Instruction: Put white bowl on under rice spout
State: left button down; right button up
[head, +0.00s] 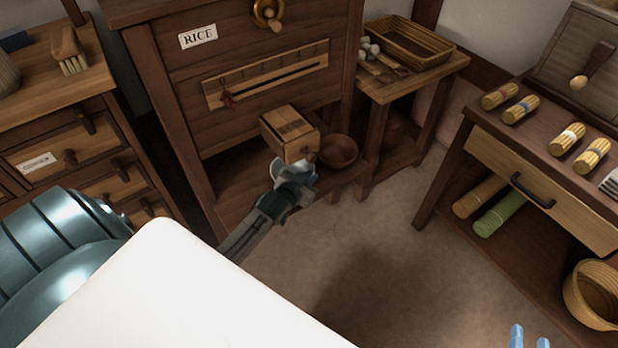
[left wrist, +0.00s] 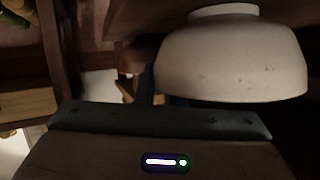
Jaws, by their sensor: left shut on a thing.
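The white bowl (left wrist: 230,60) fills the upper right of the left wrist view, which is turned over, so its foot points up in the picture. Its foot is close to a brown wooden surface; I cannot tell whether they touch. The wooden rice spout (head: 290,134) juts from the front of the cabinet labelled RICE (head: 198,37). My left gripper (head: 297,172) is just below the spout, shut on the white bowl near its edge; the fingertips are mostly hidden.
A brown bowl (head: 338,151) stands just right of the spout. A small side table (head: 425,77) holds a wicker tray (head: 409,41). A bench (head: 545,150) with straw bundles stands at the right. The floor (head: 350,240) between is clear. Drawers (head: 75,150) stand at the left.

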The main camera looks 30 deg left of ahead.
pick_arm(q)
jog(key=c, duration=1.5)
grip_release()
jog(key=shift+f, duration=0.1)
